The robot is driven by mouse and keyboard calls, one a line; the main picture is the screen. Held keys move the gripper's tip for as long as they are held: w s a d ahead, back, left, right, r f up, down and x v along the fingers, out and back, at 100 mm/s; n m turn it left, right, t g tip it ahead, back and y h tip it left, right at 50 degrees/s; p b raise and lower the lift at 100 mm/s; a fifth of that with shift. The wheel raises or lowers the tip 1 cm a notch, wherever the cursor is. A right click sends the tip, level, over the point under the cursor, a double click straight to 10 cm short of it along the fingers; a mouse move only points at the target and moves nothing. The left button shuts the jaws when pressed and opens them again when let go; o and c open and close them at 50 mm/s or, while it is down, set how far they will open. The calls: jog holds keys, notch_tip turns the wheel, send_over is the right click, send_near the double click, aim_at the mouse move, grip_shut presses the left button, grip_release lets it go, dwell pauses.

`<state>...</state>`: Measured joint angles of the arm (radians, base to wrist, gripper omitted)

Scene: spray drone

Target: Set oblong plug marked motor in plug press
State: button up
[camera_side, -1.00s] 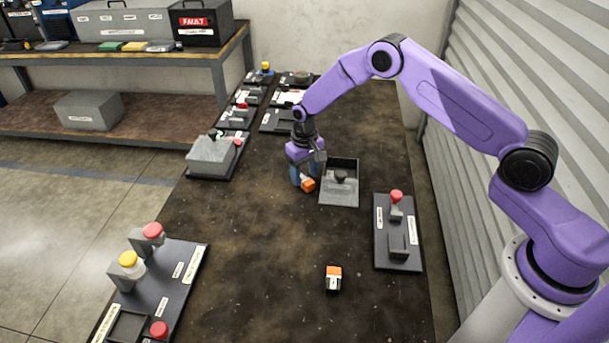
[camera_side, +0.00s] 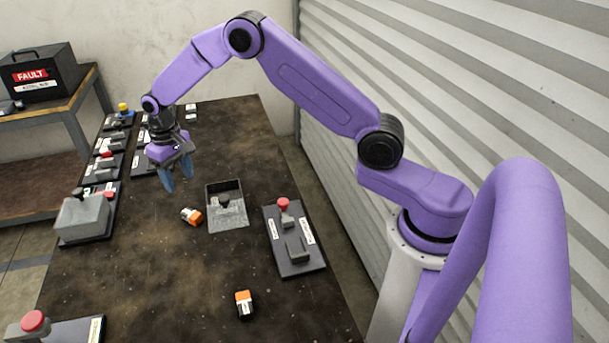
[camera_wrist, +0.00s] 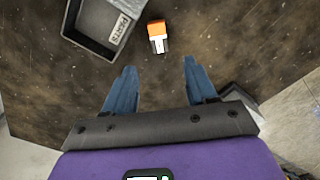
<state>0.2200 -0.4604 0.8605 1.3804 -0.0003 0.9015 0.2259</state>
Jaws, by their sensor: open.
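Two small orange and white oblong plugs lie on the dark table. One plug (camera_side: 192,216) is just left of the parts tray; it also shows in the wrist view (camera_wrist: 157,37). The other plug (camera_side: 244,304) is nearer the front. Their markings are too small to read, so I cannot tell which says motor. My gripper (camera_side: 178,182) is open and empty, raised above the table behind the first plug. In the wrist view its blue fingers (camera_wrist: 159,68) are apart, with nothing between them. I cannot tell which fixture is the plug press.
The parts tray (camera_side: 240,224) holds a dark knobbed thing. Right of it is a black board (camera_side: 304,266) with a red-knobbed post and grey block. A grey box fixture (camera_side: 82,218) and several small boards line the left edge. The table's middle is mostly clear.

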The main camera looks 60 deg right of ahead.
jog(key=s+a+r+n, duration=0.3)
jog(key=s+a+r, duration=0.3)
jog(key=s, duration=0.4)
jog(key=s+d+r+n, duration=0.1)
jog(key=s+r+n, duration=0.2)
jog(key=s, duration=0.8)
jog(key=s+d+r+n, duration=0.2)
jog(key=s+r+n, duration=0.1)
jog(key=s, duration=0.7)
jog(key=shift+s+r, duration=0.4)
jog(key=shift+r, duration=0.1)
jog(key=shift+o, duration=0.5)
jog(key=s+d+n, duration=0.3)
jog(key=s+d, duration=0.2)
jog(key=s, duration=0.5)
jog(key=shift+d+f, duration=0.25)
jog(key=shift+d, duration=0.15)
jog(key=shift+s, duration=0.1)
